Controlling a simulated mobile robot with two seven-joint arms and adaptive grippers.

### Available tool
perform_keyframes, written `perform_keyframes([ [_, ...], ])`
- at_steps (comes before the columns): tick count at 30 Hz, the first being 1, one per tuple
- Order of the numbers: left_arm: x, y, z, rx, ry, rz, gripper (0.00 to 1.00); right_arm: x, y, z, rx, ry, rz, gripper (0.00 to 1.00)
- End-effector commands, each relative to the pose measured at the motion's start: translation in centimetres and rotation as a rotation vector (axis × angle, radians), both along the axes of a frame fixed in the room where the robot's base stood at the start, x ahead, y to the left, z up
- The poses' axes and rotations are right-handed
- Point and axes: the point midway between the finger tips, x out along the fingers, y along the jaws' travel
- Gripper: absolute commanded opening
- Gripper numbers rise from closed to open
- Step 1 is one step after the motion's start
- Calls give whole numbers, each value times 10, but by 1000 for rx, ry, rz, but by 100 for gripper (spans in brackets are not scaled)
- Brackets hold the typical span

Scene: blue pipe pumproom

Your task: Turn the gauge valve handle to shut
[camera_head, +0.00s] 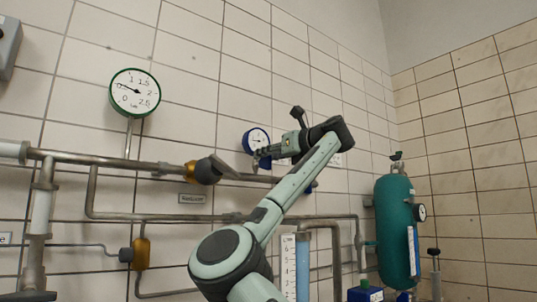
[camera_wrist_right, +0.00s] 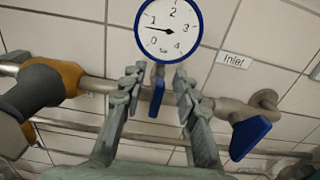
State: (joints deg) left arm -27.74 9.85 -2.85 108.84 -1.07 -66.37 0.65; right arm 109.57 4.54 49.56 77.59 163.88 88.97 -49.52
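The blue-rimmed gauge (camera_wrist_right: 168,29) is at the top of the wrist view, its needle pointing left near the 1. In the head view the gauge (camera_head: 252,136) is partly covered by my right gripper (camera_head: 264,155). A small blue handle (camera_wrist_right: 157,97) hangs below the gauge on its stem in the wrist view. My right gripper (camera_wrist_right: 157,86) is open there, with one finger on each side of this handle. I cannot tell whether either finger touches it. My left gripper is in neither view.
A larger blue handle (camera_wrist_right: 249,138) is on the pipe to the right, below the "Inlet" label (camera_wrist_right: 234,60). An orange-brown fitting (camera_wrist_right: 68,77) is at the left. The head view shows a green-rimmed gauge (camera_head: 134,92) and a green tank (camera_head: 394,230). Horizontal pipes run along the tiled wall.

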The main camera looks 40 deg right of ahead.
Motion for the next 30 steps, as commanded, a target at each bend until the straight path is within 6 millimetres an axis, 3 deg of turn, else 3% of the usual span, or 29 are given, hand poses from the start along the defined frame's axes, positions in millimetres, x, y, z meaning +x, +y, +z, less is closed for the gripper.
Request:
perform_keyframes([
  [2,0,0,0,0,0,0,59,0,0,0,0,0,0,30],
  [9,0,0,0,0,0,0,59,-1,0,0,0,0,-1,0],
  [23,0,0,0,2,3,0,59,-1,-1,0,36,-7,1,0],
  [30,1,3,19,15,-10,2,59,-1,-3,0,168,-23,1,0],
])
